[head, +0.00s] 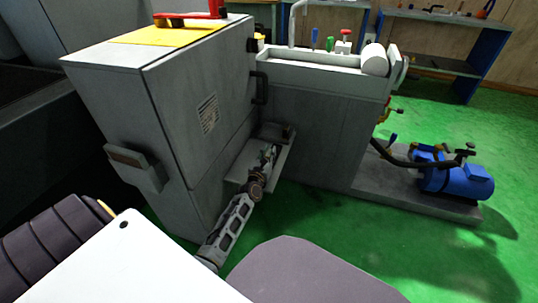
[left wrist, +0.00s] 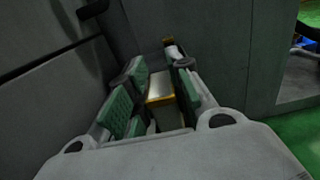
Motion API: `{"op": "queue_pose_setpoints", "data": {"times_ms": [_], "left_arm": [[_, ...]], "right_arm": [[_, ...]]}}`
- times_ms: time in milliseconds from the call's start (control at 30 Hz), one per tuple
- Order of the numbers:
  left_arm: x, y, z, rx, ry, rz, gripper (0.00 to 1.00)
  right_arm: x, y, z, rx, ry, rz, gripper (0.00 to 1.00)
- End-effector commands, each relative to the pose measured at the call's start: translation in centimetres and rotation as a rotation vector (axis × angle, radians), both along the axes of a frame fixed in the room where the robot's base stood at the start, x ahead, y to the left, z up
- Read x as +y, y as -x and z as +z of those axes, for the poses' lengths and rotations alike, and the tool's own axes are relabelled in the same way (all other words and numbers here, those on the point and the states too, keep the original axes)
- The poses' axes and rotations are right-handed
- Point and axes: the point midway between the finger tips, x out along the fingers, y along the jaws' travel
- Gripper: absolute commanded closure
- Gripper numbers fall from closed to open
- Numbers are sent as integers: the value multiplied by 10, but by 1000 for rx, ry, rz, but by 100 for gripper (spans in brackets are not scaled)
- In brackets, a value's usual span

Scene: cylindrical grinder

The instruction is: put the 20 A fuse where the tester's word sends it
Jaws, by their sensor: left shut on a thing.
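My left gripper (head: 268,157) reaches in low over a small grey shelf (head: 243,170) on the side of the grey machine. In the left wrist view its green-padded fingers (left wrist: 158,92) are shut on a pale block-like fuse with brass-coloured edges (left wrist: 160,90). No rating or other writing is legible on it. A small white piece with an orange-brown end (left wrist: 172,48) shows just beyond the fingertips; I cannot tell what it is. My right gripper is not in view. No tester word is readable in either view.
A tall grey cabinet (head: 190,90) with a handle stands close to the left of the gripper. The grinder's grey body (head: 310,130) stands behind the shelf. A blue pump (head: 455,180) is on a slab at right. Green floor (head: 440,250) is clear at front right.

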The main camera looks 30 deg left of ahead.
Motion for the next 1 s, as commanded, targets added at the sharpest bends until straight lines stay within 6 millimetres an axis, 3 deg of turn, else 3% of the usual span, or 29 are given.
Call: {"op": "queue_pose_setpoints", "data": {"times_ms": [267,300,467,1000], "left_arm": [[0,0,-3,-1,0,0,100],[0,0,-3,0,0,0,77],[0,0,-2,0,0,0,58],[0,1,1,1,0,0,58]], "right_arm": [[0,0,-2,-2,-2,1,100],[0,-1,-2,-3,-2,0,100],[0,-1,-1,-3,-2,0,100],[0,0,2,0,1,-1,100]]}}
